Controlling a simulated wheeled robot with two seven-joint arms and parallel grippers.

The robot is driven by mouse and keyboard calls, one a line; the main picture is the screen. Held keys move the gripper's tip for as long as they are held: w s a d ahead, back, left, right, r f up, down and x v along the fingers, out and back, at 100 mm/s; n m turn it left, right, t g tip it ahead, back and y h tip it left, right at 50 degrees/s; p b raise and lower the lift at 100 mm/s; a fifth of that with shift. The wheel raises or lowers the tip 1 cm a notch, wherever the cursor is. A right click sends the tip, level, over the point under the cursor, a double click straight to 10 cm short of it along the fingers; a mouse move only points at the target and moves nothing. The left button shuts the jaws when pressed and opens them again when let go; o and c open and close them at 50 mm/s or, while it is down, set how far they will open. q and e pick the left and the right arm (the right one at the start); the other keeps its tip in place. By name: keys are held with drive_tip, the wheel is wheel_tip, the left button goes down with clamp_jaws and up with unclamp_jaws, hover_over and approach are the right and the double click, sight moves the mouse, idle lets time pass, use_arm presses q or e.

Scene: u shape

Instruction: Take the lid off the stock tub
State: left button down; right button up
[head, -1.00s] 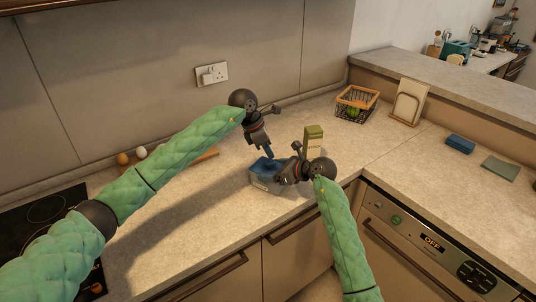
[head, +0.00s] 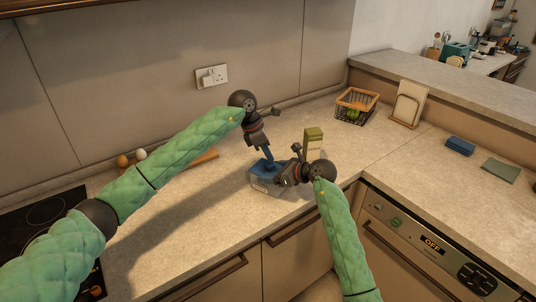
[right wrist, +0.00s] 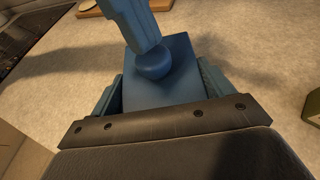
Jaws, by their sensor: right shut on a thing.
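The stock tub (head: 264,188) is a small box on the counter near its front edge, with a blue lid (right wrist: 180,85) on top. The lid has a round blue knob (right wrist: 153,66) in the right wrist view. My right gripper (head: 281,178) comes from the right and is shut on the tub, with a finger on either side in the right wrist view. My left gripper (head: 267,161) points down at the lid from above, its blue fingertips (right wrist: 140,30) at the knob. I cannot tell whether they are closed on it.
A green-topped carton (head: 313,143) stands just behind and right of the tub. Eggs (head: 123,161) and a board (head: 205,158) lie to the left, by a dark hob (head: 40,212). A wire basket (head: 355,106) stands at the back; a blue block (head: 460,146) lies right.

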sight(268, 163)
use_arm(q)
drive_tip(key=shift+r, duration=1.15)
use_arm(e)
drive_tip(key=o, duration=1.3)
use_arm(q)
wheel_tip(268, 163, up, 4)
drive_tip(key=shift+f, duration=0.1)
use_arm(e)
drive_tip(key=shift+o, duration=0.2)
drive_tip(key=shift+d+r, duration=0.1)
